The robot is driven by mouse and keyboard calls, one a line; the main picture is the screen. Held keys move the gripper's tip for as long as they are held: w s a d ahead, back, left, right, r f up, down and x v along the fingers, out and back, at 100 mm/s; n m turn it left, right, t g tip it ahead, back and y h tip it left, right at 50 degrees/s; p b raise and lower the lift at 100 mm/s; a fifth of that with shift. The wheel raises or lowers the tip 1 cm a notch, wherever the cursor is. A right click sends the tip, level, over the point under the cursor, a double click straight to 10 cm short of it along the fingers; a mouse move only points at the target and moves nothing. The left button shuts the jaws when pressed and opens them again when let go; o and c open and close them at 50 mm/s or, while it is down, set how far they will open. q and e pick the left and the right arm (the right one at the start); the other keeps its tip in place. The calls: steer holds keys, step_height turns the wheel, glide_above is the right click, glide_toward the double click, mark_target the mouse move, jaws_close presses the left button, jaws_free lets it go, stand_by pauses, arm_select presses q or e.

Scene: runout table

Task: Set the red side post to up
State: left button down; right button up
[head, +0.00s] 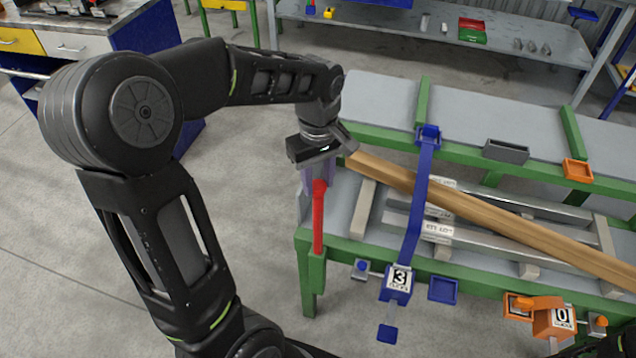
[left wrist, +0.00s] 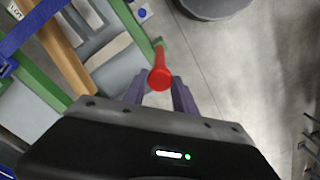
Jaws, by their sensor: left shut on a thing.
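The red side post (head: 319,222) stands upright at the left end of the green-framed runout table (head: 345,250). Its top end is at my left gripper (head: 320,180), whose purple fingers come down around it from above. In the left wrist view the red post (left wrist: 160,76) lies between the two purple fingers of my left gripper (left wrist: 159,97), its round end toward the camera. The left gripper is shut on the post. The exact finger contact is partly hidden. My right gripper does not show.
A wooden beam (head: 470,202) lies slantwise over the table, with its left end close to my left gripper. A blue strap arm (head: 418,200) crosses it, ending at a block marked 3 (head: 398,281). An orange block (head: 555,318) is at right. Floor left of the table is clear.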

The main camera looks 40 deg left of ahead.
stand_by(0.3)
arm_select(q)
steer(key=c, duration=1)
jaws_free()
steer(key=shift+r, duration=0.1)
step_height(320, 180, up, 8)
steer(key=shift+f+b, duration=0.15)
steer(key=shift+b, duration=0.2)
steer(key=shift+w, duration=0.1)
